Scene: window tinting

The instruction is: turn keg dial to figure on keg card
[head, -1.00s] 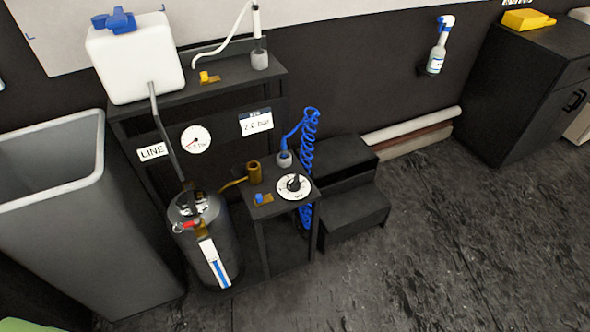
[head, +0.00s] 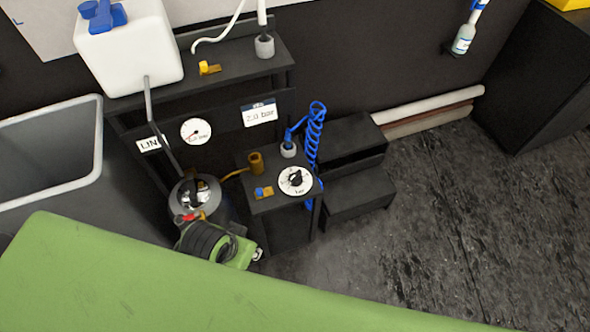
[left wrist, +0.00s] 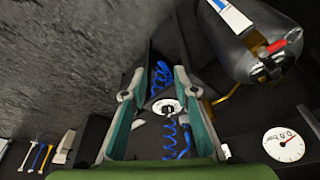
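The keg dial (head: 295,181) is a round white disc with a black knob, on top of a small dark stand. The left wrist view shows the dial (left wrist: 168,107) between and beyond the fingers. The keg card (head: 259,114) on the dark rack reads 2.0 bar. My left gripper (head: 258,255) is low and left of the dial in the head view, apart from it. In the left wrist view my left gripper (left wrist: 160,73) has its two teal-padded fingers spread and empty. My right gripper is not in view.
The metal keg (head: 190,197) stands left of the dial stand, partly hidden by my arm. A gauge (head: 196,131) hangs behind it; its figure (left wrist: 285,145) seems to be 0.8 bar. A brass cup (head: 255,162), blue-tipped valve (head: 263,192) and coiled blue hose (head: 315,138) flank the dial.

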